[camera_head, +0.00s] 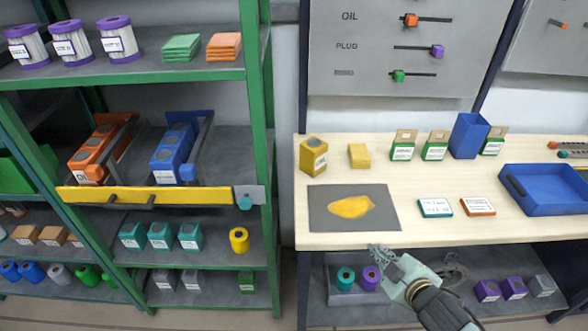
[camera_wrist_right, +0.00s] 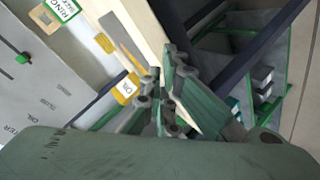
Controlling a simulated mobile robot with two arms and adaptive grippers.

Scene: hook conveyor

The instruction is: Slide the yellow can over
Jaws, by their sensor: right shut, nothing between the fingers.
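In the right wrist view a yellow can with a white label (camera_wrist_right: 124,91) shows left of the fingers. My right gripper (camera_head: 383,252) is shut and empty at the table's front edge, below the grey mat and well apart from the can. Its closed fingers also show in the wrist view (camera_wrist_right: 163,75). My left gripper is not in view.
A yellow block (camera_head: 359,156) stands right of the can. A grey mat (camera_head: 384,196) with a yellow patch (camera_head: 350,207) lies in front. Two small labelled boxes and a blue tray (camera_head: 548,205) are to the right. A green-framed shelf (camera_head: 262,120) stands left.

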